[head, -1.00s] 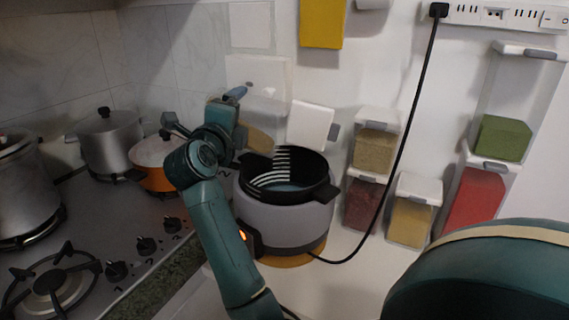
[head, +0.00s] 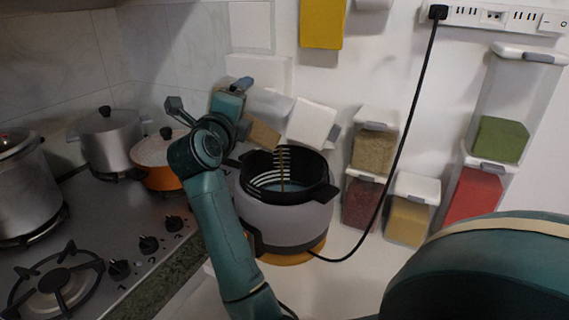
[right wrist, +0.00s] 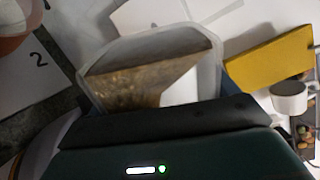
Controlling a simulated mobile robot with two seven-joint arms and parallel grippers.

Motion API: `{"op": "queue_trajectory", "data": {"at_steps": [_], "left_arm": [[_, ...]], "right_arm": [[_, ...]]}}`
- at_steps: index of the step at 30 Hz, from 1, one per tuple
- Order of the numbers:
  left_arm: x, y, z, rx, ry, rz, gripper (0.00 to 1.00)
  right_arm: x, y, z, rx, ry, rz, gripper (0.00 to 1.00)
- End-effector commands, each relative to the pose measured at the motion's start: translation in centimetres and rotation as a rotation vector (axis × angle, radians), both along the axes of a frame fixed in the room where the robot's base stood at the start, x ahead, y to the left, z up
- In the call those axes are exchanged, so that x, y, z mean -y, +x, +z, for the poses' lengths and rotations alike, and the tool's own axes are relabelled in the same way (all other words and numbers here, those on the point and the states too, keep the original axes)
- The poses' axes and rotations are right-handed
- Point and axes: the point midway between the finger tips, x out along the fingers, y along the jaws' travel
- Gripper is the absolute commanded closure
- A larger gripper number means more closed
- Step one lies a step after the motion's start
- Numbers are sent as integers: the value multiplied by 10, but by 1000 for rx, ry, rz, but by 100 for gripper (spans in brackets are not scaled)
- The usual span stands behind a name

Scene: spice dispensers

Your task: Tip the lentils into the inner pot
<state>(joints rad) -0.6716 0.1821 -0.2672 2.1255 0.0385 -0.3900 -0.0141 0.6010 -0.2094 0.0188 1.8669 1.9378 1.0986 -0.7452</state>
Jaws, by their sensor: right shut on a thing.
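My right gripper (head: 232,103) is shut on a clear container of brown lentils (head: 264,135) and holds it tilted above and behind the cooker. Its white lid (head: 312,124) hangs open. A thin brown stream of lentils (head: 283,165) falls from it into the black inner pot (head: 325,192), which sits in the grey cooker (head: 290,224). In the right wrist view the container (right wrist: 150,75) shows lentils (right wrist: 135,85) gathered on one side, above my dark gripper (right wrist: 170,120). The jaw contact is partly hidden. My left gripper is not in view.
Several spice containers, including a yellow-filled one (head: 408,220) and a red-filled one (head: 475,195), stand right of the cooker. A black cord (head: 405,130) runs down to the cooker. An orange pot (head: 160,178) and a steel pot (head: 112,150) stand on the stove at left.

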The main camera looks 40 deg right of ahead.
Motion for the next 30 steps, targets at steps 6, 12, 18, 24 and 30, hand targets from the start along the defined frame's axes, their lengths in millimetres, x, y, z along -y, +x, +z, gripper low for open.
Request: {"op": "queue_trajectory", "data": {"at_steps": [6, 12, 18, 24, 30], "left_arm": [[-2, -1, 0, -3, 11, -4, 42], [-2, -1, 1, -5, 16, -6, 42], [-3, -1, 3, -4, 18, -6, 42], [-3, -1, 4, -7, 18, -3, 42], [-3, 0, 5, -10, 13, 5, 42]], "right_arm": [[1, -2, 6, 22, 13, 0, 50], [2, -3, 10, 40, 26, 1, 50], [3, -4, 14, 55, 38, 1, 50], [4, -5, 17, 70, 49, 1, 50], [4, -6, 20, 84, 61, 0, 50]]}}
